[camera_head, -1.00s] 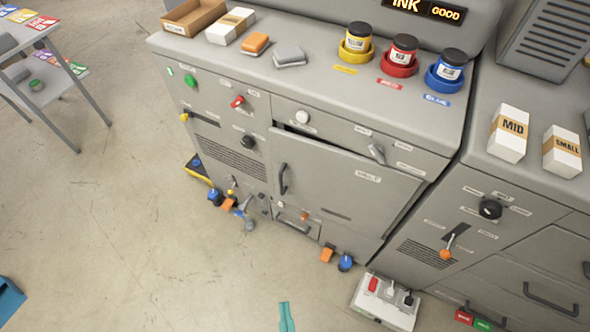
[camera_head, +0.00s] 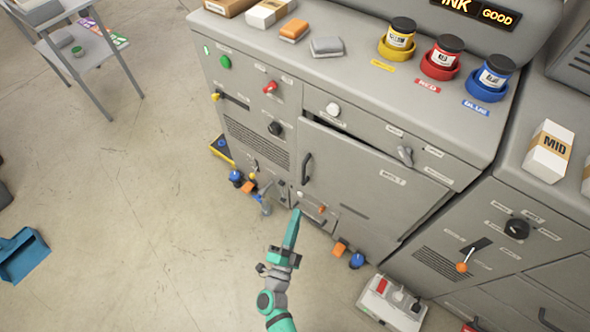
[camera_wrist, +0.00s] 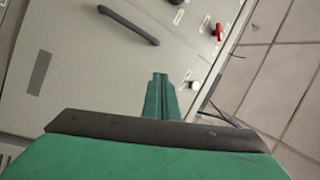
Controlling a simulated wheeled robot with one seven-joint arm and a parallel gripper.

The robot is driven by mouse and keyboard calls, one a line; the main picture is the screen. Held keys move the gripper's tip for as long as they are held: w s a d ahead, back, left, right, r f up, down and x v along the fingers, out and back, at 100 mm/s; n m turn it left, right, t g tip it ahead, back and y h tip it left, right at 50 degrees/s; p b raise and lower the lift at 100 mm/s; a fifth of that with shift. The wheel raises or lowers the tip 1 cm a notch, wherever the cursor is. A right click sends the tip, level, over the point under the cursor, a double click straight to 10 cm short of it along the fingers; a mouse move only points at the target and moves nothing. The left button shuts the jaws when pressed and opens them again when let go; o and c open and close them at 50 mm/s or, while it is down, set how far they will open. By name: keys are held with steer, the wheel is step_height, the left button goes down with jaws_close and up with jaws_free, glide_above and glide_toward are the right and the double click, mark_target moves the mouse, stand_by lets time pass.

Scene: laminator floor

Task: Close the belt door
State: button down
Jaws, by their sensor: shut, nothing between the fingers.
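A large grey door (camera_head: 365,180) fills the middle of the cabinet front in the head view. Its small label is too blurred to read surely. A dark gap shows along its top edge, so it stands slightly ajar. A black bar handle (camera_head: 306,168) is at its left side. My green gripper (camera_head: 295,216) is shut and empty, pointing up in front of the cabinet, below and a little left of that handle. In the wrist view, my gripper (camera_wrist: 160,90) is in front of a grey panel (camera_wrist: 90,70) with a black bar handle (camera_wrist: 128,24).
A latch lever (camera_head: 405,156) and a white knob (camera_head: 333,109) sit above the door. A white pedal box (camera_head: 392,303) stands on the floor at right. A blue dustpan (camera_head: 22,254) lies at left.

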mark_target(300, 163)
steer(key=w+a+f+m+g+h, duration=0.4)
steer(key=w+a+f+m, duration=0.35)
steer(key=w, duration=0.35)
steer(key=shift+m, duration=0.25)
steer(key=x, duration=1.3)
steer(key=shift+w+d+r, duration=0.15)
steer(key=shift+w+r, duration=0.05)
steer(key=shift+r, duration=0.05)
